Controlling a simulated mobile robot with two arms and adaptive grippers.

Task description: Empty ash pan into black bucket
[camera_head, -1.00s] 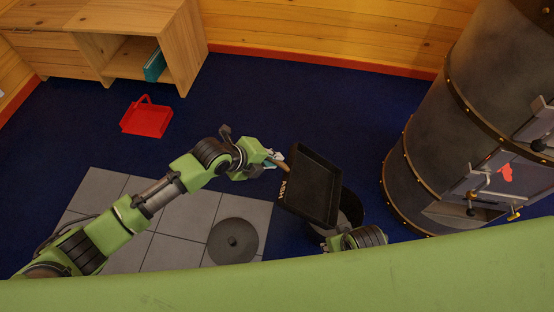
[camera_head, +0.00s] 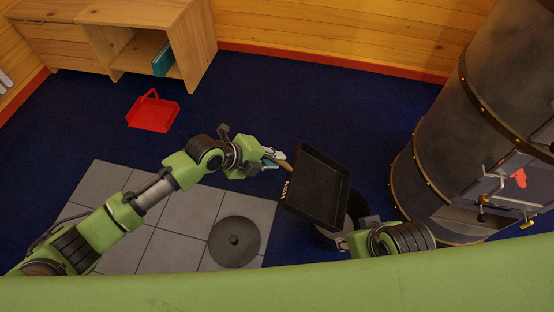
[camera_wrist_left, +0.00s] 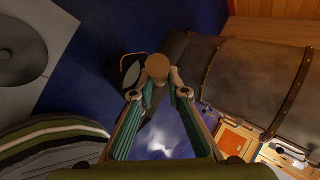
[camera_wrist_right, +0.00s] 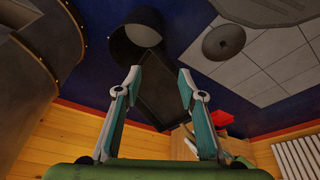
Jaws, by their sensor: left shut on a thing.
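The ash pan (camera_head: 320,190) is a black, shallow rectangular tray with a wooden handle; its inside looks dark and empty. My left gripper (camera_head: 276,160) is shut on that handle, whose round end (camera_wrist_left: 158,67) shows between the fingers in the left wrist view. The pan is held tilted over the black bucket (camera_head: 357,208) and hides much of it. The bucket (camera_wrist_right: 125,48) also shows in the right wrist view, beside the pan (camera_wrist_right: 165,90), with a pale grey inside. My right gripper (camera_wrist_right: 158,82) is open and empty, near the bucket.
A round dark lid (camera_head: 234,242) lies on grey floor tiles (camera_head: 180,215). The large metal stove (camera_head: 455,150) stands at right with its door hardware showing. Carpet behind the pan is clear.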

